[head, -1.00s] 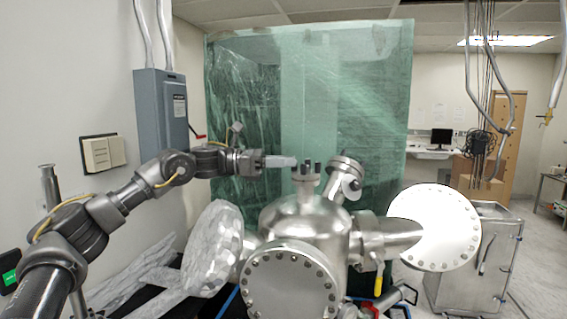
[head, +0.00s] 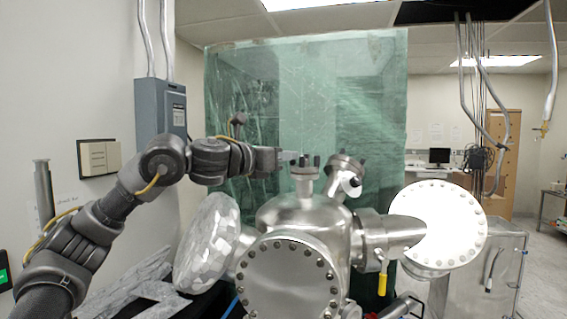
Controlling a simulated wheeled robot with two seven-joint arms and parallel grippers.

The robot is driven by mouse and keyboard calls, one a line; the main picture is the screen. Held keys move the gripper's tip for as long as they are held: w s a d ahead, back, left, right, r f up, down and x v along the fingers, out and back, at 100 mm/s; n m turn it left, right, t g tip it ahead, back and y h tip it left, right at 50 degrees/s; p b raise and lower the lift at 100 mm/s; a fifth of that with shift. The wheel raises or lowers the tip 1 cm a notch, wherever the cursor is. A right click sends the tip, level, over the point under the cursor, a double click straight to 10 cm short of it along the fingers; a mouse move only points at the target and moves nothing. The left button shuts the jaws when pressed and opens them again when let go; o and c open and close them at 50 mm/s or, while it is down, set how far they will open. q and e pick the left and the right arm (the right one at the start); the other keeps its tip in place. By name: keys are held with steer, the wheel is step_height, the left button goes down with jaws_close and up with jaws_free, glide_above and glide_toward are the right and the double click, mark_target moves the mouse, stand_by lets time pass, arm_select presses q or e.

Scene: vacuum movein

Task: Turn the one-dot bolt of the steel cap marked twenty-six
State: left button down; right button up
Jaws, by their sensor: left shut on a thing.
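A steel chamber (head: 300,215) stands in the middle with two small capped ports on top. The upright port's cap (head: 304,172) carries black bolts (head: 316,160). The tilted port's cap (head: 347,163) to its right also has dark bolts. No number or dots can be read on either cap. My left gripper (head: 287,156) comes in level from the left, its fingertips at the upright cap's left side. It is shut on a bolt there, which the fingers mostly hide.
A large round flange (head: 437,225) sticks out right of the chamber, and a foil-wrapped one (head: 207,245) lies left. A bolted round plate (head: 290,285) faces me. A yellow handle (head: 382,284) hangs below the right pipe. A green curtain (head: 370,110) stands behind.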

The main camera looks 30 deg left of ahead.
arm_select(q)
steer(key=shift+d+r+n+t+y, duration=0.15)
steer(key=shift+n+t+y, duration=0.15)
steer(key=shift+n+y, duration=0.45)
steer(key=shift+y, duration=0.25)
steer(key=c, duration=1.4)
jaws_free()
steer(key=shift+c, duration=0.2)
steer(key=shift+m, duration=0.25)
